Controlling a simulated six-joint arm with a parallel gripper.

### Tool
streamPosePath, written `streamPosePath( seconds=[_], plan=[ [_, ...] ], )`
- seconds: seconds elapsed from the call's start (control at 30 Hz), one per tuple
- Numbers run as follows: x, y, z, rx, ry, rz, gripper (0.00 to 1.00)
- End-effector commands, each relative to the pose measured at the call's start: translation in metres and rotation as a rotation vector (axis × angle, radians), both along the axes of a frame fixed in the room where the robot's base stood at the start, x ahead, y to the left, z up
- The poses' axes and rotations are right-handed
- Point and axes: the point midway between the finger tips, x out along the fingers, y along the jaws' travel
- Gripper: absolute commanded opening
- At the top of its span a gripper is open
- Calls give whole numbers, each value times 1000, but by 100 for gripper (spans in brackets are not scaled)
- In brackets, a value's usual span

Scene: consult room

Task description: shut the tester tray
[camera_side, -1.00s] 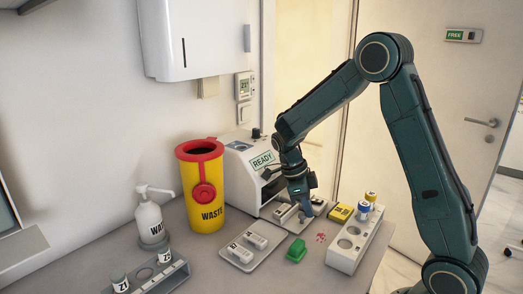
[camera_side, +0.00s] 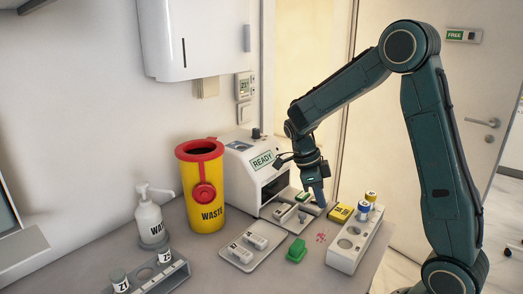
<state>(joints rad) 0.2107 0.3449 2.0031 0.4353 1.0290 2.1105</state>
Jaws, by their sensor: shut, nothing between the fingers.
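The tester (camera_side: 250,165) is a white machine with a green "READY" label at the back of the table. Its tray (camera_side: 294,224) sticks out from the front opening and stands open. Small pieces lie on the tray, among them a green-topped one (camera_side: 302,197) near the opening and a light one beside it. My gripper (camera_side: 322,202) is shut and empty, pointing down at the right side of the tray. I cannot tell whether its tips touch the tray.
A yellow waste bin (camera_side: 205,190) stands left of the tester. In front lie a grey plate (camera_side: 231,256) with white pieces and a green block (camera_side: 296,250). A yellow box (camera_side: 340,212) and a white rack (camera_side: 345,262) with capped vials stand at the right. Red spots mark the table between.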

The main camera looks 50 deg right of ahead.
Motion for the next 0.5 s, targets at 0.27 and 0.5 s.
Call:
streamPosePath(
  seconds=[0.27,0.5],
  plan=[
    [15,8,43,-1,-4,2,0],
    [21,10,61,-1,-2,2,0]
  ],
)
